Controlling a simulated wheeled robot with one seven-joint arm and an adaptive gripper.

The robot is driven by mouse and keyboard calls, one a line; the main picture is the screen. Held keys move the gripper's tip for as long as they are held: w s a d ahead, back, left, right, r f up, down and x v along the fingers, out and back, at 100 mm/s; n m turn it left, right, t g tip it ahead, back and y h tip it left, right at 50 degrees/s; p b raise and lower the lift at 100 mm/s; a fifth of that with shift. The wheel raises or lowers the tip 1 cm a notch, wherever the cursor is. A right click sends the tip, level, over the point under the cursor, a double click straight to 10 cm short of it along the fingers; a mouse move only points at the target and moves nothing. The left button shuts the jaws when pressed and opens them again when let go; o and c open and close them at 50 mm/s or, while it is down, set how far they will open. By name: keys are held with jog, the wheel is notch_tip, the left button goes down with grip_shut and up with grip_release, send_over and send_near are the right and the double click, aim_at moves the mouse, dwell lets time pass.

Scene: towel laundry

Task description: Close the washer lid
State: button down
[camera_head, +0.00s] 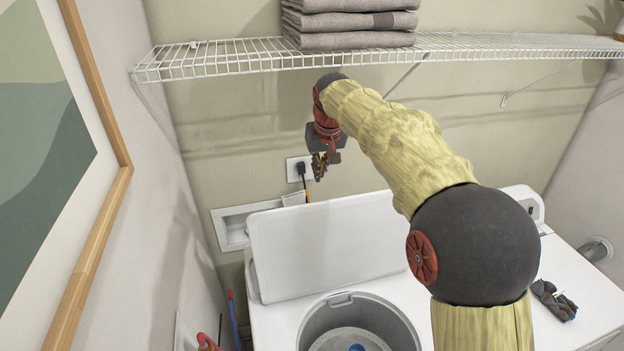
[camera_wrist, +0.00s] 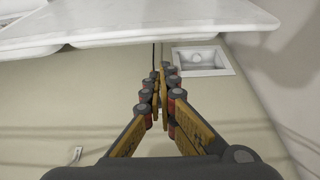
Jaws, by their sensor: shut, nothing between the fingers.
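The washer lid (camera_head: 325,245) is a white panel standing open and upright at the back of the washer (camera_head: 275,323). The open drum (camera_head: 358,312) shows below it. My gripper (camera_head: 319,175) is above and behind the lid's top edge, near the wall, fingers pointing down. The fingers are together and empty in the wrist view (camera_wrist: 162,80). There the white lid (camera_wrist: 160,22) spans the top of the picture, beyond the fingertips. I cannot tell whether the gripper touches the lid, but it looks apart.
A wire shelf (camera_head: 200,62) with folded grey towels (camera_head: 350,22) hangs above my gripper. A wall outlet (camera_head: 297,170) and a recessed wall box (camera_head: 232,230) are close by. A dark object (camera_head: 553,300) lies on the white surface at the right. A framed picture hangs at the left.

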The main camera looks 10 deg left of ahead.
jog(key=s+p+x, duration=0.2)
jog(key=p+x, duration=0.1)
jog(key=x, duration=0.6)
jog(key=shift+a+f, duration=0.35)
jog(key=shift+f, duration=0.2)
dwell(0.4)
